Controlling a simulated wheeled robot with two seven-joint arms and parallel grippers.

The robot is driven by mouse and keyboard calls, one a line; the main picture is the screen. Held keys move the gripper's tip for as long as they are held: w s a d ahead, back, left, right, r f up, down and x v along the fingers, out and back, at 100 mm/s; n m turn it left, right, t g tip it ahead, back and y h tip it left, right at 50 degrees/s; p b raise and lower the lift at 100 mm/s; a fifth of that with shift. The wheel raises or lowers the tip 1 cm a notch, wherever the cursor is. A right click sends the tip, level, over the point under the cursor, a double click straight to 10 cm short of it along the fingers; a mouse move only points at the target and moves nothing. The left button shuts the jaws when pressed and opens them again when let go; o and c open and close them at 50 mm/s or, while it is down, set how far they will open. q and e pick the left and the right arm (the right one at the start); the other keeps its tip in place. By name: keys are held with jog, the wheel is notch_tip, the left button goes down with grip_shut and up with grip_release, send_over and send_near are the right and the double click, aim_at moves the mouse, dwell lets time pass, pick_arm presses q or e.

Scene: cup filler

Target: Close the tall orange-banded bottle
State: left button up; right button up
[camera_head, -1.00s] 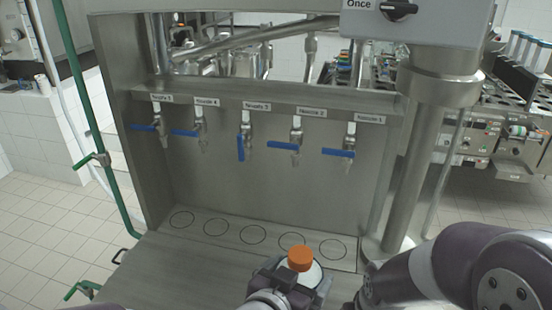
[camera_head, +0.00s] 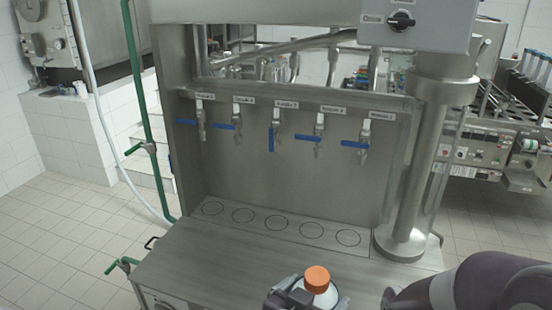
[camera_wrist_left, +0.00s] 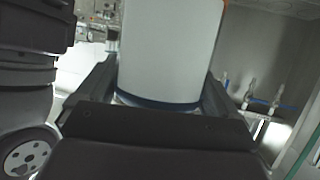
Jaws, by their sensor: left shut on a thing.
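A white bottle (camera_head: 326,294) with an orange cap (camera_head: 317,274) on top stands near the bottom edge of the head view. Its lower part is cut off there. My left gripper (camera_head: 308,298) is shut around the bottle's body, below the cap. In the left wrist view, the white bottle (camera_wrist_left: 170,50) fills the upper middle, with a finger on each side and a dark blue line near its lower end. A bit of orange shows at the top edge. My right arm comes in at the lower right; its gripper is out of view.
The steel filler's counter (camera_head: 220,262) is bare. Several circles mark the strip (camera_head: 225,207) at its back, under nozzles with blue levers (camera_head: 305,137). A steel column (camera_head: 428,170) stands at the right. A green pipe (camera_head: 138,85) runs at the left.

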pick_arm(q)
jog(key=w+a+f+n+y, duration=0.2)
jog(key=a+f, duration=0.3)
jog(key=a, duration=0.3)
jog(key=w+a+f+n+t+y, duration=0.1)
jog(key=w+a+f+n+y, duration=0.1)
jog(key=w+a+f, duration=0.3)
jog(key=w+a+f+n+t+y, duration=0.1)
jog(key=w+a+f+n+y, duration=0.1)
jog(key=a+f, duration=0.5)
jog(key=w+a+y, duration=0.1)
jog(key=a, duration=0.4)
jog(key=shift+w+a, duration=0.35)
jog(key=shift+w, duration=0.05)
pick_arm(e)
jog(key=shift+s+a, duration=0.1)
pick_arm(q)
jog(key=shift+f, duration=0.1)
jog(key=shift+f+b, duration=0.55)
jog(key=shift+b, duration=0.05)
pick_arm(e)
jog(key=shift+f, duration=0.6)
pick_arm(q)
jog(key=shift+s+d, duration=0.1)
jog(key=shift+d, duration=0.05)
